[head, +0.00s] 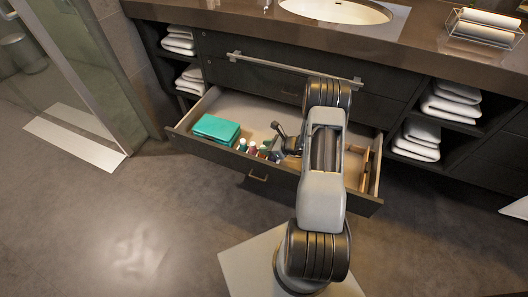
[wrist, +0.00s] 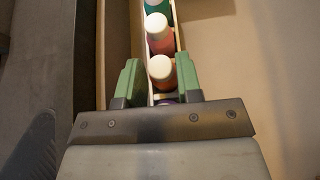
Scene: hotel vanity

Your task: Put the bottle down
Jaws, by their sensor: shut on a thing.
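My gripper (wrist: 159,72) has its two green fingers on either side of a white-capped bottle with an orange-red body (wrist: 163,86) and is shut on it. The bottle stands upright in line with other bottles, in or just above a narrow pale tray (wrist: 179,38); I cannot tell if its base touches. In the head view my gripper (head: 282,138) is low inside the open drawer (head: 190,133), at the right end of the bottle row. The held bottle is not clear there. A red bottle (wrist: 161,40) and a green bottle (wrist: 153,8) stand farther along the tray.
A teal folded item or box (head: 215,129) lies at the drawer's left. A wooden divider (head: 366,168) is at its right. The drawer floor behind the bottles is bare. The countertop (head: 235,20) with a sink (head: 335,10) overhangs behind; folded towels (head: 418,138) sit in side shelves.

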